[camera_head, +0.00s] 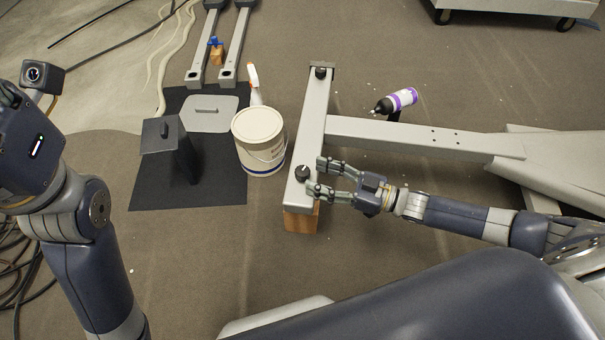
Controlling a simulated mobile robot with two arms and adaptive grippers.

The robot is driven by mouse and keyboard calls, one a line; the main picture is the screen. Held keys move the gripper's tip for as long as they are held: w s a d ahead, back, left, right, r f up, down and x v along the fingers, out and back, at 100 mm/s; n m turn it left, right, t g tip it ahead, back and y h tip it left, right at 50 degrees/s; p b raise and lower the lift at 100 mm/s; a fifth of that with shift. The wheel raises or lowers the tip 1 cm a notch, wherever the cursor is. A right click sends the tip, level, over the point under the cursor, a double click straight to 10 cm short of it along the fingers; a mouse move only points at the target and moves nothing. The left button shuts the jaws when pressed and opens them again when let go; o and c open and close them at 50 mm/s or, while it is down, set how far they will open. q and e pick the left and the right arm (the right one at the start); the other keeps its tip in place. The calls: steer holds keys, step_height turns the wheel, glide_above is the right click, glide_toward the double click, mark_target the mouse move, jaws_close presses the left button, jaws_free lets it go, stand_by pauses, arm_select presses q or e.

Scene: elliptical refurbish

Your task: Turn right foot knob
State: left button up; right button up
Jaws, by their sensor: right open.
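A grey T-shaped metal frame (311,130) lies across the middle of the view, its crossbar running from far to near. A black foot knob (302,172) sits near the crossbar's near end, and another black knob (320,72) sits at its far end. My right gripper (317,178) is open, with its fingers pointing left at the near knob. One fingertip is close to the knob; I cannot tell whether it touches. My left arm is at the left edge, and its gripper fingers do not show clearly.
A wooden block (301,220) supports the crossbar's near end. A purple-white bottle (402,98) is behind the beam. Cables lie at far left.

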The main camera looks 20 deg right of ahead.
mark_target(302, 170)
steer(key=b+x, duration=0.1)
steer(key=x, duration=0.4)
steer(key=c, duration=1.1)
